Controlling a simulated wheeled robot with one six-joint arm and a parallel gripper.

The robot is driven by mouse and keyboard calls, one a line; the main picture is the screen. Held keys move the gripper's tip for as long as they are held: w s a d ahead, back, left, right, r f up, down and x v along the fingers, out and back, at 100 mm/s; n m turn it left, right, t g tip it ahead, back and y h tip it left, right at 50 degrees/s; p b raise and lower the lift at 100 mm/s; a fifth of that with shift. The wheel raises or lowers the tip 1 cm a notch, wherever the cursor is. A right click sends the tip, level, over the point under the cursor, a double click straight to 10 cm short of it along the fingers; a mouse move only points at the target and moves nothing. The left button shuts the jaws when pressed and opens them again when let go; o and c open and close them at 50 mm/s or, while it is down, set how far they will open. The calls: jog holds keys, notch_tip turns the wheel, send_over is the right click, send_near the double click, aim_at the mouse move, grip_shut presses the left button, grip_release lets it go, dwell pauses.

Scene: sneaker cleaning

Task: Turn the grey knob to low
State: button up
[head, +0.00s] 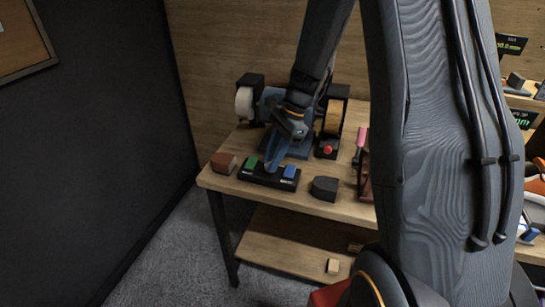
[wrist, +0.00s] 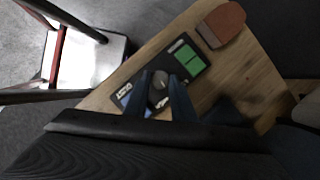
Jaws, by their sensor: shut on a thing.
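A black control panel (head: 258,178) lies near the front edge of the wooden table, with a green button (head: 251,162) on its left and a blue button (head: 290,171) on its right. My gripper (head: 269,166) reaches down onto the middle of the panel, between the two buttons, and hides the knob in the head view. In the wrist view, the grey knob (wrist: 160,82) sits between the fingers of my gripper (wrist: 164,84), which are shut on it. The knob's setting is too small to read.
A reddish-brown block (head: 223,162) lies left of the panel and a dark block (head: 325,188) to its right. Behind stands a machine with a white wheel (head: 245,103) and a tan wheel (head: 334,117). A lower wooden shelf (head: 285,262) holds small blocks.

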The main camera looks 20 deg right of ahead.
jog(key=n+g, duration=0.1)
jog(key=n, duration=0.2)
jog(key=shift+w+n+p, duration=0.15)
jog(key=shift+n+p, duration=0.25)
jog(key=shift+w+a+n+g+h, duration=0.1)
jog(key=shift+n+g+h, duration=0.25)
jog(key=shift+n, duration=0.6)
jog(key=shift+w+a+n+g+h, duration=0.1)
jog(key=shift+n+g+h, duration=0.25)
jog(key=shift+n, duration=0.6)
jog(key=o, duration=1)
jog(key=b+v, duration=0.1)
jog(key=v, duration=0.7)
jog(key=shift+w+d+f+b, duration=0.1)
jog(key=shift+b, duration=0.3)
